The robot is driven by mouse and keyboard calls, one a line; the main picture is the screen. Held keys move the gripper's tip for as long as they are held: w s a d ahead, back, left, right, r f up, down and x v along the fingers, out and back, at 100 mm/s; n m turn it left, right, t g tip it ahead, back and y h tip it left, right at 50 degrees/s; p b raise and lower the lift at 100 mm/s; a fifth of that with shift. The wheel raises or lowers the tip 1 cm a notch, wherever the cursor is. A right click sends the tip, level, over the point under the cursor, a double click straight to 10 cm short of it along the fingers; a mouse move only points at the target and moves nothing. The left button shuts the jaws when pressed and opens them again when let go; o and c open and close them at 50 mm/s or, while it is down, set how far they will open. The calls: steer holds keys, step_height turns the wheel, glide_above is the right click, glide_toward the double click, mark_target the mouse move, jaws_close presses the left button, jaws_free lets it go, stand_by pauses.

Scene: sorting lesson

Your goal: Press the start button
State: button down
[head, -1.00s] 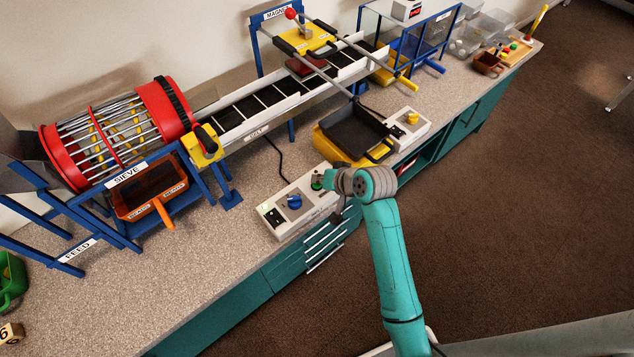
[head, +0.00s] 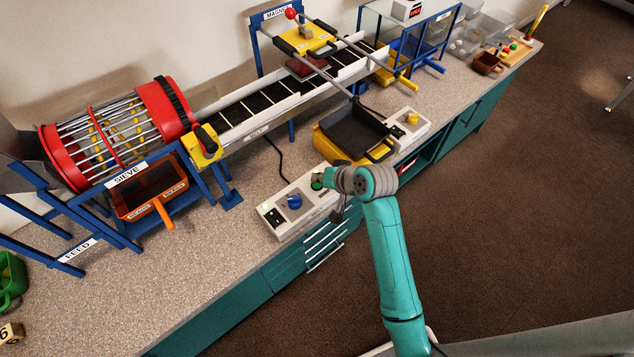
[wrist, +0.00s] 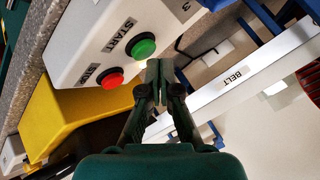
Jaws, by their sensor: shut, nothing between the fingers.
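The start button is a green round button (wrist: 141,46) beside a START label on a pale control box (wrist: 75,25) in the wrist view. It also shows in the head view as a small green spot (head: 317,184) on the box (head: 272,217), just by my gripper (head: 322,175). In the wrist view my gripper (wrist: 160,68) is shut and empty. Its fingertips appear just right of and below the green button; I cannot tell whether they touch it. A red button (wrist: 109,78) sits beside the green one.
A blue knob (head: 294,202) is on the same box. A black tray in a yellow frame (head: 335,151) stands right of it. Behind are the conveyor belt (head: 262,102) and red sieve drum (head: 60,160).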

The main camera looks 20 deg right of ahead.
mark_target(319, 185)
steer(key=shift+r, duration=0.3)
steer(key=shift+r, duration=2.5)
steer(key=shift+f, duration=0.1)
steer(key=shift+s+f, duration=0.3)
steer(key=s+f+t+h, duration=0.2)
steer(key=s+f, duration=0.2)
steer(key=s, duration=0.7)
steer(key=s+f+t+h, duration=0.1)
steer(key=s+f, duration=0.3)
steer(key=s, duration=0.7)
steer(key=s+r+n+t, duration=0.1)
steer(key=s+r+n, duration=0.1)
steer(key=s+r, duration=0.4)
steer(key=s+r+n+t, duration=0.2)
steer(key=s+r, duration=0.4)
steer(key=s, duration=0.8)
steer(key=shift+a+r+h, duration=0.2)
steer(key=shift+r+h, duration=0.1)
steer(key=shift+h, duration=0.1)
